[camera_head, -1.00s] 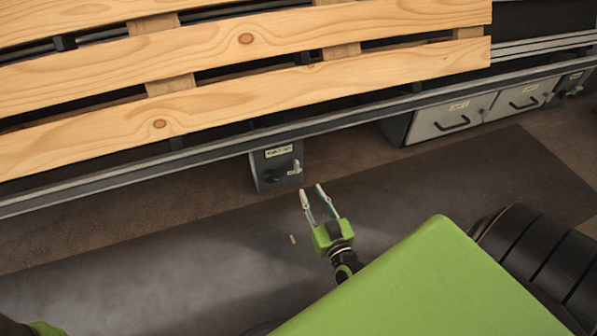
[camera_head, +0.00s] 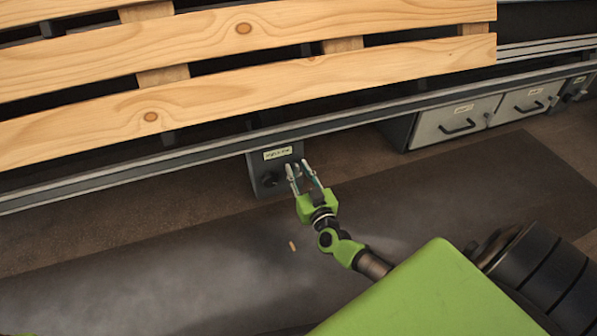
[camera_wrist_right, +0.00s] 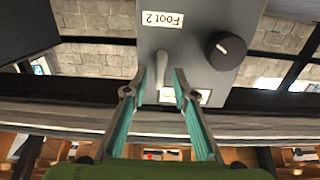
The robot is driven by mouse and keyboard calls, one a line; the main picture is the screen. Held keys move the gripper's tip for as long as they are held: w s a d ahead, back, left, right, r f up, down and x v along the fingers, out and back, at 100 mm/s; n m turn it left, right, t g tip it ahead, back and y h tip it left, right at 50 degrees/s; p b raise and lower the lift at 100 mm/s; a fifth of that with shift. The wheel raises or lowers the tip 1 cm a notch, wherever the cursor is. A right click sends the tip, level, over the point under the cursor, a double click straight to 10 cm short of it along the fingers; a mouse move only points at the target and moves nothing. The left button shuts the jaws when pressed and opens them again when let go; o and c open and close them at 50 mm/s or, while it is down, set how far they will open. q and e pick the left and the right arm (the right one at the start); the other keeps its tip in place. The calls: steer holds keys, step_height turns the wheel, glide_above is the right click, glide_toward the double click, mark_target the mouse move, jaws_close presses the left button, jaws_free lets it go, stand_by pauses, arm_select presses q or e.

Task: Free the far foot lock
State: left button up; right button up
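A dark grey lock box (camera_head: 258,170) hangs under the rail in the head view, with a pale label on top, a black knob (camera_head: 269,179) and a small light lever. In the right wrist view the box (camera_wrist_right: 200,25) carries an upside-down "Foot 2" label (camera_wrist_right: 163,19). There the black knob (camera_wrist_right: 225,50) and the pale grey lever (camera_wrist_right: 162,68) show clearly. My right gripper (camera_head: 298,167) is open at the box front. In the wrist view its fingertips (camera_wrist_right: 159,78) lie either side of the lever, with gaps visible; I see no grip on it. My left gripper is out of view.
A wooden slatted pallet (camera_head: 200,45) rests above the long metal rail (camera_head: 130,171). Grey drawers (camera_head: 455,122) hang right of the lock box, and another small box with a knob (camera_head: 577,88) is beyond. A small tan piece (camera_head: 293,246) lies on the floor mat.

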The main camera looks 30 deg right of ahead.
jaws_close()
steer(key=shift+m, duration=0.3)
steer(key=m, duration=0.5)
steer(key=m+p, duration=0.1)
steer(key=m, duration=0.1)
steer(key=shift+s+d+f, duration=0.15)
steer(key=shift+d+f, duration=0.05)
steer(key=shift+d, duration=0.15)
steer(key=m, duration=0.3)
steer(key=m+b, duration=0.1)
steer(key=m, duration=0.2)
steer(key=f+m+b, duration=0.1)
steer(key=m, duration=0.3)
steer(key=shift+d, duration=0.2)
steer(key=shift+m, duration=0.3)
steer(key=shift+o, duration=0.7)
jaws_free()
